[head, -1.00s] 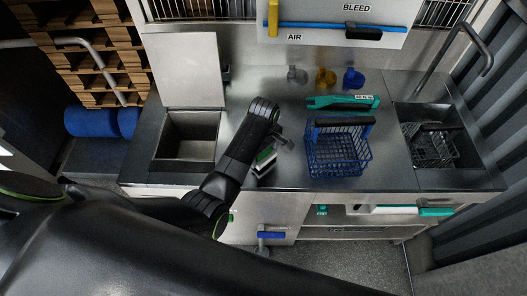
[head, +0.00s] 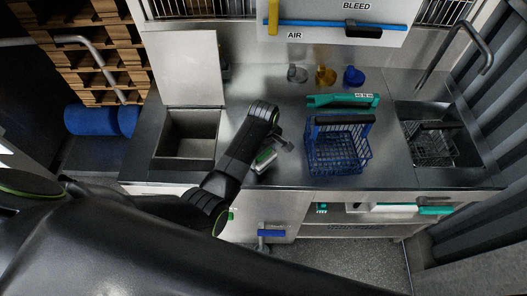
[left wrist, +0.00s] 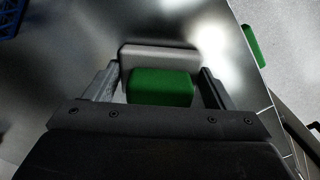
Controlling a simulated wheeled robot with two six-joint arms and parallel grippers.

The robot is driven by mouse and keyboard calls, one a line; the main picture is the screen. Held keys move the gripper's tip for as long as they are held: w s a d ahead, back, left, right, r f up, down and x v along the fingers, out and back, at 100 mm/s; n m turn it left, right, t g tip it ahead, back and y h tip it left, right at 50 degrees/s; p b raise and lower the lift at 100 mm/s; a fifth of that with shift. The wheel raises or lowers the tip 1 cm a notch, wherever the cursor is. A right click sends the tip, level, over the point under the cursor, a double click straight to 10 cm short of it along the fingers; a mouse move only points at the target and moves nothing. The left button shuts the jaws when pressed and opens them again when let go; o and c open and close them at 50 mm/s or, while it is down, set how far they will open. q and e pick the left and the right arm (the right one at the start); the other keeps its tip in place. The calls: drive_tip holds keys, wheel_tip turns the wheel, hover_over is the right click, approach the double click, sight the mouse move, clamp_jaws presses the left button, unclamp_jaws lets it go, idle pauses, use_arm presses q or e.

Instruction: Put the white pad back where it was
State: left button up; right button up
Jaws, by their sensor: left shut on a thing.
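My left gripper (head: 277,147) is over the front of the steel counter, left of the blue basket. It is shut on a small pad (head: 265,158), which looks white with a green part in the head view. In the left wrist view the pad's green block (left wrist: 160,87) sits between the two fingers (left wrist: 157,90), with a pale grey slab (left wrist: 160,55) behind it. I cannot tell whether the pad touches the counter. My right gripper is not in view.
A blue wire basket (head: 337,160) stands right of the gripper, with a teal tool (head: 343,101) behind it. An open steel basin (head: 188,140) is at left, and a sink (head: 440,150) with a wire basket at right. A shelf (head: 345,225) is below the counter.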

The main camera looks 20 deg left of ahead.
use_arm(q)
drive_tip(key=o, duration=1.4)
drive_tip(key=shift+o, duration=0.2)
drive_tip(key=shift+r, duration=0.1)
drive_tip(key=shift+r+p, duration=1.1)
drive_tip(key=shift+r, duration=3.3)
